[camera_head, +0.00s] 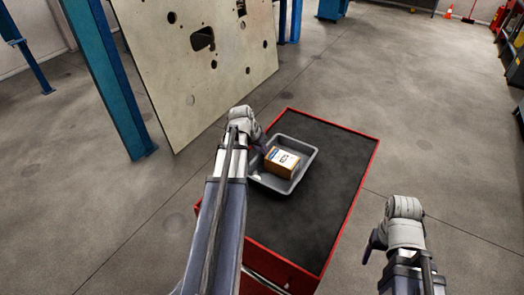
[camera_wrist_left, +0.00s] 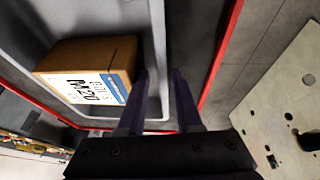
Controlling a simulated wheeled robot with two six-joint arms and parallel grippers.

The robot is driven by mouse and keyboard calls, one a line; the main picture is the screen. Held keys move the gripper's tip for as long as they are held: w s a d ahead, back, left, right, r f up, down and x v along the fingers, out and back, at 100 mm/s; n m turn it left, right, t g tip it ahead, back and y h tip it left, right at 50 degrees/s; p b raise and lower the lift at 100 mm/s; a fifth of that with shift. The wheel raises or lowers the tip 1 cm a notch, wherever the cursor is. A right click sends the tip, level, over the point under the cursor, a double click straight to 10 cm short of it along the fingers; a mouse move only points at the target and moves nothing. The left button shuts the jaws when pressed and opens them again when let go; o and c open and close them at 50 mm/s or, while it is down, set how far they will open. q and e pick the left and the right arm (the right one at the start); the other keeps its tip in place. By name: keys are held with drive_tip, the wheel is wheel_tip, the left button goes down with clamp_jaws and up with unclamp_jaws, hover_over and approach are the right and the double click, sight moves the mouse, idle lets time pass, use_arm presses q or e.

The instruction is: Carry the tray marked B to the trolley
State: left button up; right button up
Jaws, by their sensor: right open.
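A grey tray (camera_head: 309,160) is on or just over the black top of a red-edged trolley (camera_head: 330,210); no letter B is readable on it. A cardboard box (camera_head: 281,162) with a white and blue label sits in the tray. In the left wrist view the box (camera_wrist_left: 88,70) label reads M20. My left gripper (camera_head: 262,145) is at the tray's left side. In the left wrist view its fingers (camera_wrist_left: 160,95) lie on either side of the tray's wall (camera_wrist_left: 159,40); whether they press on it is unclear. My right gripper (camera_head: 374,244) is open and empty, right of the trolley.
A large pale panel with holes (camera_head: 205,65) stands behind the trolley on the left, beside a blue post (camera_head: 105,75). Orange cones (camera_head: 448,12) and shelving (camera_head: 515,45) are far off at the right. The floor right of the trolley is clear.

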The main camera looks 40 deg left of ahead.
use_arm(q)
drive_tip(key=p+v, duration=0.9)
drive_tip(key=v, duration=0.2)
drive_tip(key=shift+p, duration=0.3)
drive_tip(key=d+f+m+g, duration=0.1)
drive_tip(key=d+m+g, duration=0.15)
drive_tip(key=d, duration=1.75)
drive_tip(key=s+d+m+g+y, duration=0.1)
drive_tip(key=s+d, duration=0.4)
drive_tip(key=d, duration=0.4)
drive_tip(key=s+d+m+g+y, duration=0.1)
drive_tip(key=s+d, duration=0.4)
drive_tip(key=d, duration=0.4)
drive_tip(key=shift+s+d+f, duration=0.15)
drive_tip(key=shift+s+f, duration=0.1)
drive_tip(key=shift+s, duration=0.1)
drive_tip(key=shift+s, duration=0.15)
